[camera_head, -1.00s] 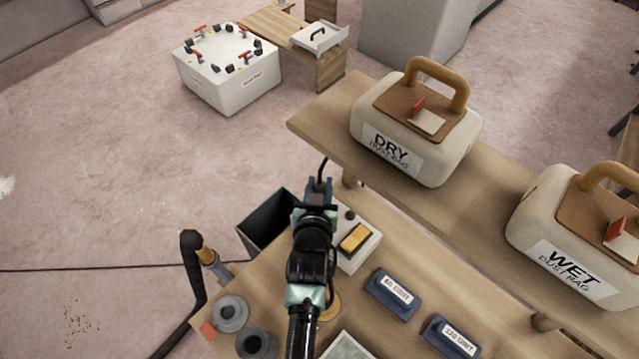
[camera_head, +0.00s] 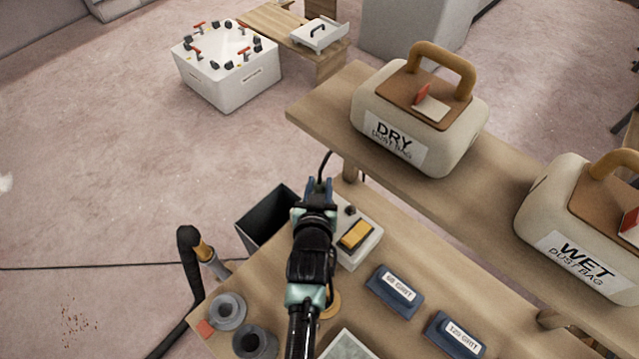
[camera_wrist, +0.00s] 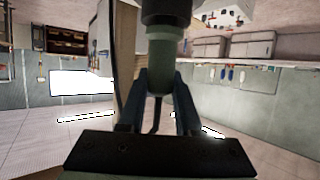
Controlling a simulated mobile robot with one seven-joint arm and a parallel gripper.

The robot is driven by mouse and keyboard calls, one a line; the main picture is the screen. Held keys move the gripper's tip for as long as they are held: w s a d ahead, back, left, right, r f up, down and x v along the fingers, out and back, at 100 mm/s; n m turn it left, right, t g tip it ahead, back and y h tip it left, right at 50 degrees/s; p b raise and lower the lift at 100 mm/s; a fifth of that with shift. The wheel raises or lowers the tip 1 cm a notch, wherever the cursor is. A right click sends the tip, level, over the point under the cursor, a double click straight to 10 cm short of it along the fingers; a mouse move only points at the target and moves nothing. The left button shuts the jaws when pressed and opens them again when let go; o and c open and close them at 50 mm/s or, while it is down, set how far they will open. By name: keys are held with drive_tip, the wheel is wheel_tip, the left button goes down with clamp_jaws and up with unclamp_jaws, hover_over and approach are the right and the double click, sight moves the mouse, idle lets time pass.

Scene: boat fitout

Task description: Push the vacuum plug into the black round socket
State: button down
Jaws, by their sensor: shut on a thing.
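My gripper (camera_head: 318,190) is at the end of my black and teal arm, beside a pale box with a yellow rocker switch (camera_head: 356,235). A small dark round spot on that box (camera_head: 350,210), perhaps the black round socket, shows just right of my gripper. In the wrist view my gripper (camera_wrist: 158,90) is shut on a grey-green cylinder (camera_wrist: 162,50) with a wider black end, which looks like the vacuum plug. A dark cable hangs between the fingers and also rises past the gripper in the head view. Whether the plug touches the socket is hidden.
A dark open bin (camera_head: 262,222) stands left of the gripper. A hose (camera_head: 190,265), grey rings (camera_head: 228,310) and blue grit blocks (camera_head: 394,290) are near the bench (camera_head: 375,325). A raised shelf (camera_head: 325,115) carries dry (camera_head: 415,120) and wet (camera_head: 580,225) dust bags.

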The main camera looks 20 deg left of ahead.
drive_tip(key=shift+f, duration=0.25)
drive_tip(key=shift+s+f+b, duration=0.2)
drive_tip(key=shift+f+b, duration=0.05)
drive_tip(key=shift+b, duration=0.1)
drive_tip(key=shift+s+f, duration=0.1)
drive_tip(key=shift+f, duration=0.1)
drive_tip(key=c, duration=1)
unclamp_jaws()
drive_tip(key=o, duration=0.5)
drive_tip(key=shift+w, duration=0.25)
drive_tip(key=shift+r, duration=0.15)
drive_tip(key=shift+s+r, duration=0.1)
drive_tip(key=shift+s, duration=0.1)
drive_tip(key=b+v, duration=0.1)
drive_tip(key=v, duration=1.1)
drive_tip(key=shift+s+r, duration=0.15)
drive_tip(key=shift+s, duration=0.15)
